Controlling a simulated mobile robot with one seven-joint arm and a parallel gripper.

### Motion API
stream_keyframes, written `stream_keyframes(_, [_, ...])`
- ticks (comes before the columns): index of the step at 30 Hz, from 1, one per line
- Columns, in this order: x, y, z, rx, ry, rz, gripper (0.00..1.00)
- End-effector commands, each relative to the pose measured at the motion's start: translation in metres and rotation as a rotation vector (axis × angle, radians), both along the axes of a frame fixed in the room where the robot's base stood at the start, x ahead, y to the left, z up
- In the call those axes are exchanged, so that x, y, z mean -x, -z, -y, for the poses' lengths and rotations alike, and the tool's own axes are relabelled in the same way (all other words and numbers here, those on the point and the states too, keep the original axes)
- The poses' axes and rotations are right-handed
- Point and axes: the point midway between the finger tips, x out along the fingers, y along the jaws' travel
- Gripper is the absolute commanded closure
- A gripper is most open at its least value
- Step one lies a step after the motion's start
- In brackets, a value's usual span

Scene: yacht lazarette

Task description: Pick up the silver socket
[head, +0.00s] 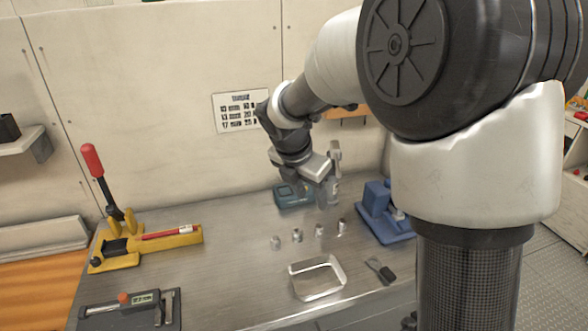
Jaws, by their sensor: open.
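Several small silver sockets stand in a slanting row on the grey metal bench: a leftmost one (276,243), a second (297,236), a third (319,231) and a rightmost one (341,226). They look alike at this size, and I cannot tell which one the task names. My gripper (327,198) is open and points down above the bench, behind the two right-hand sockets in the picture. It appears apart from them. Its fingertips are small and blurred, and I see nothing held.
A metal-rimmed tray (318,293) lies in front of the sockets. A teal object (290,197) sits behind them. A blue tool (382,212) stands right, a yellow tool with a red lever (150,242) left. A dark-handled tool (386,273) and a grey device (130,308) lie near the front.

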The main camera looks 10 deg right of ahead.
Motion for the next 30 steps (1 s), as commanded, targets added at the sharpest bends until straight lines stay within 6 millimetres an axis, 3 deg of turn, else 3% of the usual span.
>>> stream_keyframes(5, [-0.009,0.014,-0.001,0.025,-0.07,-0.025,0.6])
stream_keyframes(18, [-0.033,0.099,0.023,0.025,-0.064,-0.025,0.6])
stream_keyframes(30, [-0.043,0.135,0.028,0.024,-0.065,-0.024,0.6])
